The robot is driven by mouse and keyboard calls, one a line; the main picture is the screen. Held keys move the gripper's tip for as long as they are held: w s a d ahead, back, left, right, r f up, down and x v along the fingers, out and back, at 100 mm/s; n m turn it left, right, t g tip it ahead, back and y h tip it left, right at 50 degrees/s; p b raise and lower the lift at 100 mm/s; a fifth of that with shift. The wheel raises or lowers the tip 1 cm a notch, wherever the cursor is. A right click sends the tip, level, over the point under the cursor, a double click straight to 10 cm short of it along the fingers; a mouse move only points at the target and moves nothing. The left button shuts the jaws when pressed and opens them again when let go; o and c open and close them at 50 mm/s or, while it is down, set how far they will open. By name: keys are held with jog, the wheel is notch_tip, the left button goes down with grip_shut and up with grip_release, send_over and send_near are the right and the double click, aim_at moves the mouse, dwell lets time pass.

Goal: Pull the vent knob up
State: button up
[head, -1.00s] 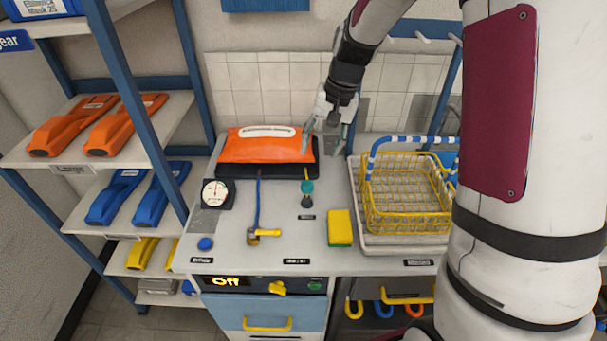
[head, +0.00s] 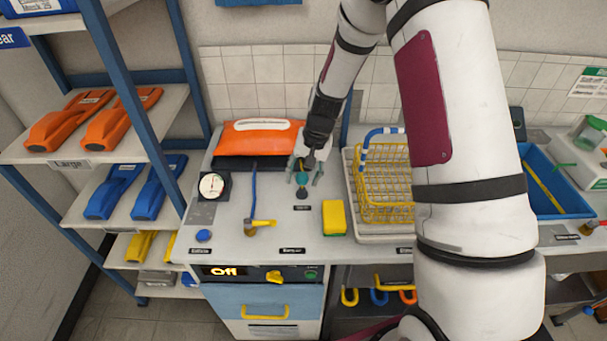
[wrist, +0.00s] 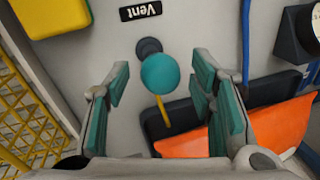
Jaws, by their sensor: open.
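The vent knob (wrist: 160,74) is a round teal ball on a dark base, seen from above between my fingers in the wrist view. A "Vent" label (wrist: 141,11) lies beside it. In the head view the knob (head: 302,179) stands on the bench behind its label. My gripper (head: 306,176) points down just over the knob, its teal-padded fingers apart. In the wrist view my gripper (wrist: 160,105) is open, with one finger on each side of the knob and visible gaps. I cannot tell whether the fingertips are level with the ball.
An orange pouch (head: 254,140) on a black pad lies behind left. A gauge (head: 213,186) and a yellow-handled lever (head: 262,223) are left. A yellow sponge (head: 334,217) and a yellow wire basket (head: 385,190) are right.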

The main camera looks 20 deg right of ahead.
aim_at(300, 174)
jog(key=shift+c, duration=0.2)
grip_shut()
jog(key=shift+a+p+v, duration=0.15)
jog(key=shift+v, duration=0.65)
jog(key=shift+a+p+v, duration=0.15)
jog(key=shift+v, duration=0.65)
jog(key=shift+o, duration=0.2)
grip_release()
jog(key=shift+w+r, duration=0.1)
jog(key=shift+w, duration=0.05)
jog(key=v, duration=1.2)
